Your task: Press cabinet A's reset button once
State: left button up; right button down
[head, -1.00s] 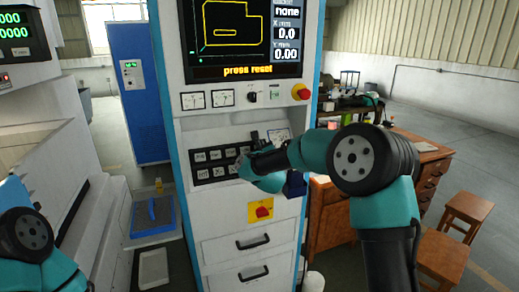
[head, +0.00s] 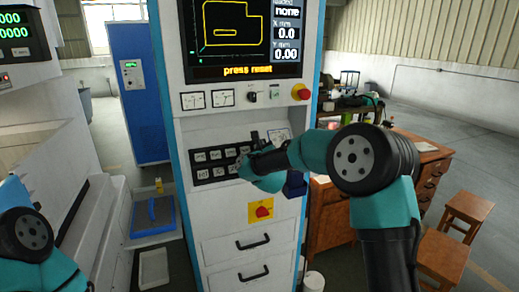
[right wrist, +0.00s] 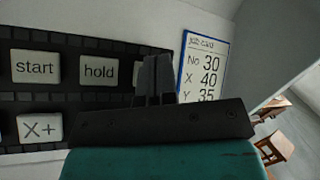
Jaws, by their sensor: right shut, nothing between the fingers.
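The tall white machine cabinet (head: 245,222) with blue edges stands mid-view in the head view; no letter A is readable on it. Its screen (head: 235,40) reads "press reset". A black key panel (head: 200,170) with pale keys sits below. The right wrist view shows keys start (right wrist: 35,66), hold (right wrist: 99,70) and X+ (right wrist: 40,127). Another pale key (right wrist: 114,72) right of hold is mostly hidden behind my fingers, its label unreadable. My right gripper (right wrist: 155,72) is shut and empty, in front of the panel; I cannot tell whether it touches. My left gripper is out of view.
A job card (right wrist: 205,68) is right of the keys. A red knob (head: 300,91) is below the screen, and a red switch on yellow (head: 262,211) is below the panel. Two drawers are lower down. A wooden desk (head: 427,155) and stools stand right.

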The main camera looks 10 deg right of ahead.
jog(key=shift+w+f, duration=0.1)
jog(key=shift+f, duration=0.05)
dwell(0.4)
jog(key=shift+w+f, duration=0.1)
jog(key=shift+w, duration=0.15)
jog(key=shift+w+a+f, duration=0.1)
jog(key=shift+w+f, duration=0.15)
jog(key=shift+w, duration=0.05)
dwell(0.9)
jog(key=shift+s, duration=0.1)
jog(key=shift+s+r, duration=0.5)
jog(key=shift+s, duration=0.1)
dwell(0.4)
jog(key=s+r, duration=0.3)
jog(key=s, duration=0.1)
jog(key=shift+d, duration=0.3)
dwell(0.5)
